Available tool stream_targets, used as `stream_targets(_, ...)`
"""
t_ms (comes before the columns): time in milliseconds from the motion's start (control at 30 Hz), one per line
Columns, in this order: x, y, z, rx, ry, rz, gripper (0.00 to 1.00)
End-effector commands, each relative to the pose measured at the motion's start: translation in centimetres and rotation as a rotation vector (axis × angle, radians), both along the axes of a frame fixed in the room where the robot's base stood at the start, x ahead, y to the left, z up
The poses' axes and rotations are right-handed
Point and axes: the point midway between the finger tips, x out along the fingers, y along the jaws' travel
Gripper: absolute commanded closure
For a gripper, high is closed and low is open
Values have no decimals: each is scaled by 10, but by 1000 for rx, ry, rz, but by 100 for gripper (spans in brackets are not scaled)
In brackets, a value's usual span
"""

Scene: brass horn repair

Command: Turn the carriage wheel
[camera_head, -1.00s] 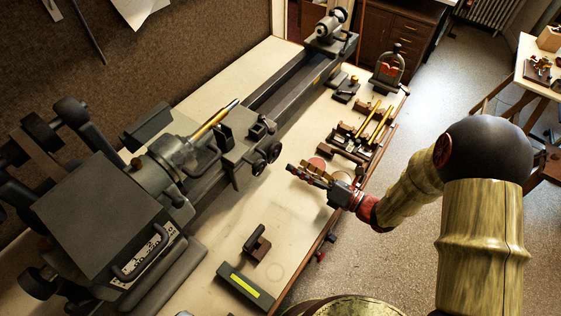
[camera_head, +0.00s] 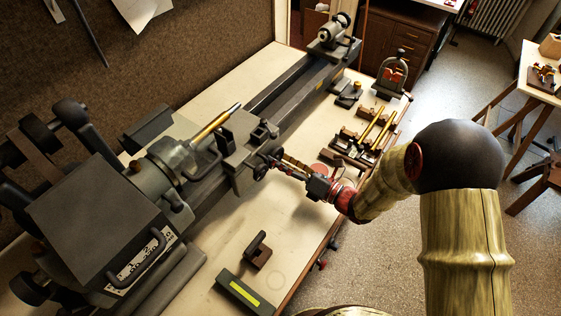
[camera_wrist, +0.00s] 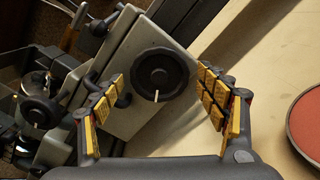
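The carriage wheel is a round black handwheel (camera_wrist: 160,72) on the grey front face of the lathe carriage (camera_wrist: 135,105). It has a dark hub and a pale handle or mark at its lower rim. In the wrist view my gripper (camera_wrist: 163,100) is open, with its yellow-padded fingers spread to the left and right of the wheel. The pads do not appear to touch the wheel. In the head view my gripper (camera_head: 283,166) is up close to the carriage front (camera_head: 240,150), and the fingertips hide part of the wheel.
The lathe bed (camera_head: 285,85) runs to the tailstock (camera_head: 333,35) at upper right. A tool rack (camera_head: 365,138) stands on the bench to the right. A red round pad (camera_wrist: 308,125) lies right of my gripper. A brown block (camera_head: 258,250) and a green-grey box (camera_head: 238,292) lie nearer.

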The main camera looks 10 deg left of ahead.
Motion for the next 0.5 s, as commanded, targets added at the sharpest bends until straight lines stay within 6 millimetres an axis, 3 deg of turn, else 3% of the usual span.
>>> stream_targets(500, 0, 0, 0, 0, 0, 0, 58)
